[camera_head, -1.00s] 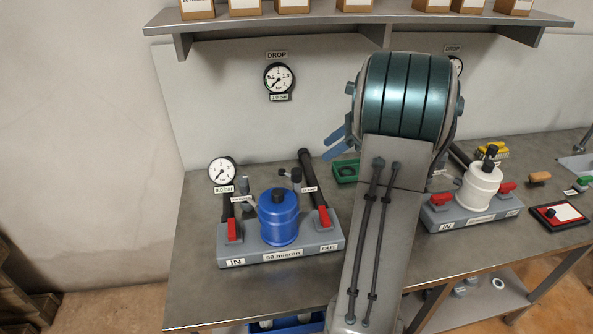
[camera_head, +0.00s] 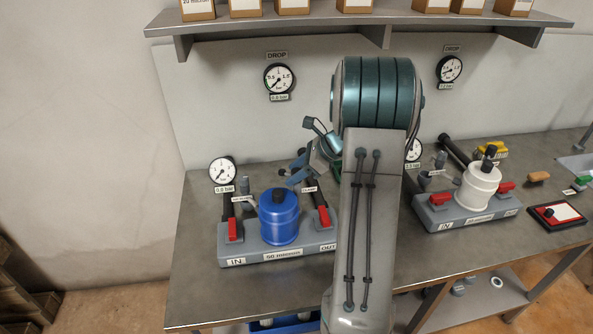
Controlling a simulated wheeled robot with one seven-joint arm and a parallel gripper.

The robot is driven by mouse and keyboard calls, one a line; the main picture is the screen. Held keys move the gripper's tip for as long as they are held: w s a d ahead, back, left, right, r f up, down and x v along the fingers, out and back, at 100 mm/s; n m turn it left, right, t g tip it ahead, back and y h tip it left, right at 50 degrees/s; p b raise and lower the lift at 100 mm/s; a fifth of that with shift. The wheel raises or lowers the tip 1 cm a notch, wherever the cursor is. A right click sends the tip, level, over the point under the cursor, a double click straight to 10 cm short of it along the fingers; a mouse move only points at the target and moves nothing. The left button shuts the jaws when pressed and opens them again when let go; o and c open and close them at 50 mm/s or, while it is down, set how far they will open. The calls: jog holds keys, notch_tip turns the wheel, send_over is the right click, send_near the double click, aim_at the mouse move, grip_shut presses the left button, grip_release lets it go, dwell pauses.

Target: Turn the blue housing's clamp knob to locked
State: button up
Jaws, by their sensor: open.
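The blue housing (camera_head: 280,222) stands upright on a grey manifold base (camera_head: 284,255) marked IN, 50 micron and OUT, at the left of the bench. It has a dark cap on top. A small clamp label (camera_head: 309,189) is just behind it to the right. The clamp knob beside that label is hidden behind my gripper or too small to make out, so I cannot tell its setting. My gripper (camera_head: 291,172) is open, with its blue-grey fingers pointing left, behind and above the blue housing's right side. I cannot tell whether it touches the knob.
Red handles (camera_head: 323,216) flank the blue housing. A gauge (camera_head: 222,170) stands behind left. A white housing (camera_head: 481,187) on a second manifold is right of my arm. A shelf with boxes (camera_head: 388,28) is above. Bare bench lies at front left.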

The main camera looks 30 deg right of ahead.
jog(key=shift+c, duration=0.2)
jog(key=c, duration=0.9)
jog(key=n+g+y+p, duration=0.1)
jog(key=n+g+p, duration=0.1)
jog(key=n, duration=0.1)
jog(key=shift+r+n+g, duration=0.1)
jog(key=shift+n+g, duration=0.2)
jog(key=n+g+p, duration=0.3)
jog(key=n+g, duration=0.1)
jog(key=n, duration=0.1)
jog(key=shift+a+n, duration=0.1)
jog(key=shift+n, duration=0.2)
jog(key=n+g, duration=0.2)
jog(key=n+g+h+p, duration=0.1)
jog(key=n+g, duration=0.1)
jog(key=n, duration=0.1)
jog(key=shift+f, duration=0.2)
jog(key=shift+o, duration=0.3)
jog(key=n+g+h, duration=0.1)
jog(key=n, duration=0.2)
jog(key=shift+s+g+h+p, duration=0.1)
jog(key=shift+g+h+p, duration=0.25)
jog(key=shift+g+h, duration=0.05)
jog(key=shift+f+n, duration=0.1)
jog(key=shift+n, duration=0.3)
